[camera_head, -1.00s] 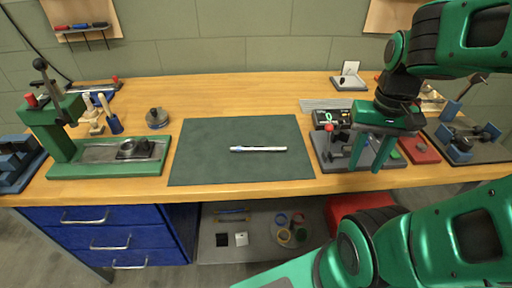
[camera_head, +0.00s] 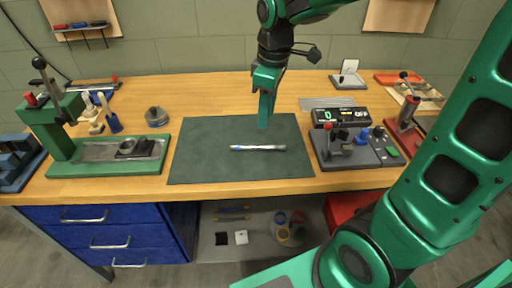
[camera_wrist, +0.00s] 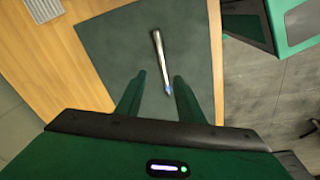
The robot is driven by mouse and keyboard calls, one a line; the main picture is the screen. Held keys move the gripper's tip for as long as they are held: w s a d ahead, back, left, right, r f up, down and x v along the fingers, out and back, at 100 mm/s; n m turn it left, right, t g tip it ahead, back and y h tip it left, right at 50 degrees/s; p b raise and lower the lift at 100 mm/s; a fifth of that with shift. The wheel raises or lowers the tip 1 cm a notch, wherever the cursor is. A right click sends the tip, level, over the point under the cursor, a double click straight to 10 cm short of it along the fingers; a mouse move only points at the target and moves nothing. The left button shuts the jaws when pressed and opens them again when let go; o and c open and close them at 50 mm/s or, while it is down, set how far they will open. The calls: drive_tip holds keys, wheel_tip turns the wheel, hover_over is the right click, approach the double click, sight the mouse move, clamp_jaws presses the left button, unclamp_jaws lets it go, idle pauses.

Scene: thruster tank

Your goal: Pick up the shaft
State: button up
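The shaft (camera_head: 258,148) is a thin silver rod with a blue part near its left end. It lies flat on the dark green mat (camera_head: 200,160), roughly left to right in the head view. In the wrist view the shaft (camera_wrist: 160,55) lies beyond the fingertips, its blue end nearest to me. My gripper (camera_head: 264,124) is above the mat, behind the shaft in the head view, fingers pointing down. In the wrist view my gripper (camera_wrist: 158,78) has its two fingers apart with nothing between them. It does not touch the shaft.
A green press (camera_head: 110,160) stands on the left of the wooden bench (camera_head: 225,95), with a round metal part (camera_head: 157,117) nearby. On the right are a grey fixture (camera_head: 335,155) and a device with a green display (camera_head: 340,115). The mat around the shaft is clear.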

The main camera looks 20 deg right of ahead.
drive_tip(key=w+a+n+g, duration=0.1)
drive_tip(key=w+a+n, duration=0.1)
drive_tip(key=n, duration=0.2)
hover_over(258, 145)
drive_tip(key=f, duration=0.5)
drive_tip(key=shift+w+a+f, duration=0.1)
drive_tip(key=shift+a+f, duration=0.1)
drive_tip(key=shift+a, duration=0.15)
drive_tip(key=shift+d+f, duration=0.15)
drive_tip(key=shift+f, duration=1.2)
drive_tip(key=shift+d+f, duration=0.15)
drive_tip(key=shift+f, duration=1.15)
clamp_jaws()
